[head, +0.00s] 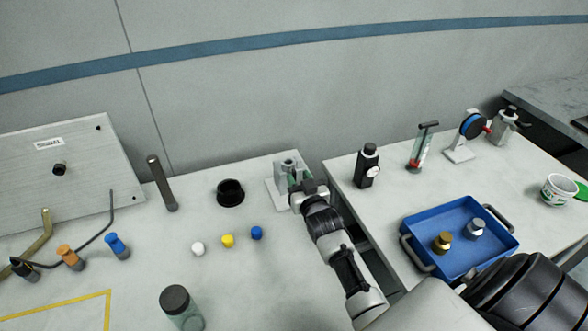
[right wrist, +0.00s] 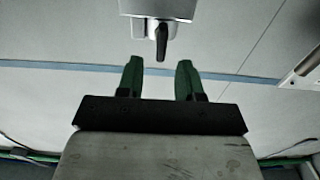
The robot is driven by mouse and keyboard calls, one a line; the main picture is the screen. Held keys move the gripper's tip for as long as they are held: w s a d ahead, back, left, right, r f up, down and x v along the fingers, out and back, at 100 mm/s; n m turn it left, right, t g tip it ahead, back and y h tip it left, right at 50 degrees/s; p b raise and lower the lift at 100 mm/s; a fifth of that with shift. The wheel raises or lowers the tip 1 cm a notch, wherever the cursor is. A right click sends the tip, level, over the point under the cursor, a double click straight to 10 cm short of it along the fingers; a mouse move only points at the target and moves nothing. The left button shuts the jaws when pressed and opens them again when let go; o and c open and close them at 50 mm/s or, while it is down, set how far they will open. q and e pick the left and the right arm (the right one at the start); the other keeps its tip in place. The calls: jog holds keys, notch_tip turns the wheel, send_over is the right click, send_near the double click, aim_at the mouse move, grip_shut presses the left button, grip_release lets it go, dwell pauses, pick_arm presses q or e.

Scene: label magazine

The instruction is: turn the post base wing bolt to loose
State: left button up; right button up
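The post base (head: 274,193) is a pale grey block with an upright collar near the back of the left table, seen in the head view. It also shows at the top of the right wrist view (right wrist: 140,7). Its wing bolt (right wrist: 162,42) is a dark lever on the face towards me, pointing down in that view; my gripper hides it in the head view. My right gripper (head: 297,183) is close in front of the base. Its two green fingers (right wrist: 158,68) are apart and empty, with the lever's tip just beyond and between them. My left gripper is out of view.
Left of the base are a black ring (head: 230,193), a dark upright rod (head: 161,183) and small white, yellow and blue knobs (head: 256,232). A gap separates the right table, which holds a black device (head: 367,166) and a blue tray (head: 463,267).

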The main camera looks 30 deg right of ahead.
aim_at(295, 173)
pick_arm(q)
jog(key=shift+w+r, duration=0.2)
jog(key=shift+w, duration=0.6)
pick_arm(e)
jog(key=shift+x, duration=2)
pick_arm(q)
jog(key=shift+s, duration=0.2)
pick_arm(e)
grip_shut()
